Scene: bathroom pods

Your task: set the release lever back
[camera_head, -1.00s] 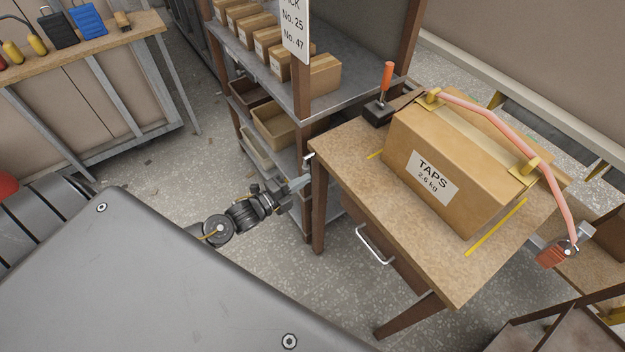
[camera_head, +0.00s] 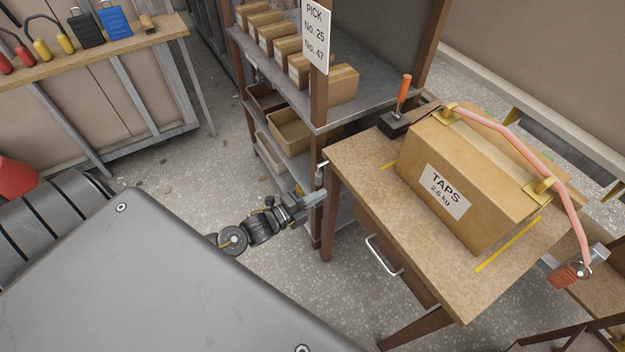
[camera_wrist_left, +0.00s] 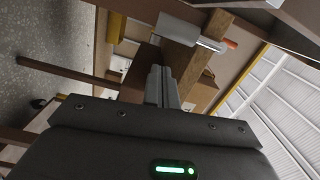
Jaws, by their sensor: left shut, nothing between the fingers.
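A lever with an orange handle (camera_head: 403,88) stands upright on a black base (camera_head: 394,124) at the table's back left corner. My right gripper is not in view.
A "TAPS" carton (camera_head: 470,185) sits on the table (camera_head: 385,195) under a pink strap (camera_head: 510,135). A shelf rack (camera_head: 310,110) with cartons and bins stands left of the table. A drawer handle (camera_head: 383,255) protrudes at the front. Floor (camera_head: 200,180) is clear to the left.

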